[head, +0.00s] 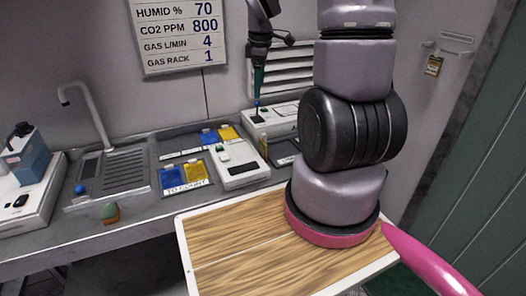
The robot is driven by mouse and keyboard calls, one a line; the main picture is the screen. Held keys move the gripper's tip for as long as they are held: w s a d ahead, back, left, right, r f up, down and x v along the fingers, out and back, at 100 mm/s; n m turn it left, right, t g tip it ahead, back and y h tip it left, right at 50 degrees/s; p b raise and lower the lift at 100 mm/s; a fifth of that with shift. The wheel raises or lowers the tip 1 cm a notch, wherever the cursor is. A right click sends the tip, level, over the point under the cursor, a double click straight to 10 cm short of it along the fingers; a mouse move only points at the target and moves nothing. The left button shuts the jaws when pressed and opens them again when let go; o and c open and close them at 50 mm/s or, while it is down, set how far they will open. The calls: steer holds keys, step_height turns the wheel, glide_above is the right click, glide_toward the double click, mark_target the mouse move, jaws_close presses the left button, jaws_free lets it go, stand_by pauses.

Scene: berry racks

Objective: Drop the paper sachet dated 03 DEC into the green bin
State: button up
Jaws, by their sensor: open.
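My gripper (258,100) hangs tip-down at the back of the counter, above a white device (272,120). Its fingers are seen edge-on and nothing shows held in them. A small packet (433,65) hangs from a wall hook at the upper right; I cannot read a date on it. Blue packets (172,177) and yellow packets (195,171) lie on the counter. I cannot tell whether any of these is the 03 DEC sachet. I cannot make out a green bin.
A white handheld-shaped device (236,165) lies beside the packets. A blue box (28,158) stands far left. A readings sign (180,35) hangs on the wall.

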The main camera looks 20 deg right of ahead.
steer(key=f+n, duration=0.2)
steer(key=f, duration=0.2)
steer(key=w+d+f+n+g, duration=0.1)
steer(key=f+n, duration=0.1)
steer(key=f, duration=0.2)
steer(key=w+f+n, duration=0.1)
steer(key=f+n, duration=0.1)
steer(key=f, duration=0.2)
steer(key=shift+d+f+g, duration=0.25)
steer(key=shift+d+g, duration=0.1)
steer(key=shift+g, duration=0.05)
glide_above(263, 142)
steer(key=f, duration=0.5)
steer(key=shift+w, duration=0.3)
steer(key=shift+s+d+f, duration=0.1)
steer(key=shift+s+f, duration=0.05)
steer(key=shift+f, duration=2.8)
steer(key=c, duration=1.4)
